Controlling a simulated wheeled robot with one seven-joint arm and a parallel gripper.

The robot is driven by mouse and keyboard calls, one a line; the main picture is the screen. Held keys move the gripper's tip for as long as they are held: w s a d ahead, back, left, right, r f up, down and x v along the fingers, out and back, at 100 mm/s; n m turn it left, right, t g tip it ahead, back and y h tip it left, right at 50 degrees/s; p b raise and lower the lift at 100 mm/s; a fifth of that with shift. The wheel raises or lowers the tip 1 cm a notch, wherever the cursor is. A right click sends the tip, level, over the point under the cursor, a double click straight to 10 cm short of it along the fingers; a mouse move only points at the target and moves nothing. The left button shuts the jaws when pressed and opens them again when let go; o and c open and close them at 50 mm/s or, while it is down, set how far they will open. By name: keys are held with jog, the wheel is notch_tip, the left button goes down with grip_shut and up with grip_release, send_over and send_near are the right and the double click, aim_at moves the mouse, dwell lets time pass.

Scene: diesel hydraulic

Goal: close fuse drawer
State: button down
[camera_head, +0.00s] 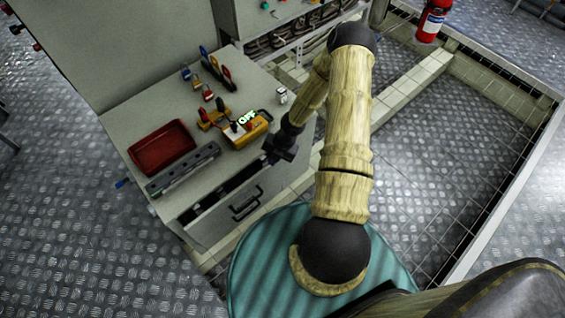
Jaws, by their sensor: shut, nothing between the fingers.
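The fuse drawer (210,222) is in the front of the grey cabinet, at lower left of centre. It has a black handle (246,204) on its face. A dark gap runs between the drawer front and the cabinet top, so the drawer stands partly open. Its contents are too dark to make out. My gripper (279,156) is dark and shut, with nothing visible in it. It is just beyond the right end of the drawer, near the cabinet's edge, and appears apart from the handle. The fingertips are small and hard to make out.
On the cabinet top (120,118) are a red tray (162,148), a grey rail (183,170), a yellow device marked OFF (248,130), and padlocks (208,94). A fire extinguisher (432,20) stands at upper right.

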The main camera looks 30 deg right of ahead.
jog(key=s+d+r+m+t+y, duration=0.1)
jog(key=s+d+m+t+y, duration=0.1)
jog(key=s+d+m, duration=0.5)
jog(key=d+t, duration=0.1)
jog(key=d, duration=0.1)
jog(key=shift+d+r+y, duration=0.3)
jog(key=shift+d+r, duration=0.05)
jog(key=shift+r, duration=0.05)
jog(key=shift+w, duration=0.1)
jog(key=b, duration=0.5)
send_over(282, 163)
jog(key=s+a, duration=0.1)
jog(key=s, duration=0.2)
jog(key=shift+a+f, duration=0.15)
jog(key=shift+f, duration=3.85)
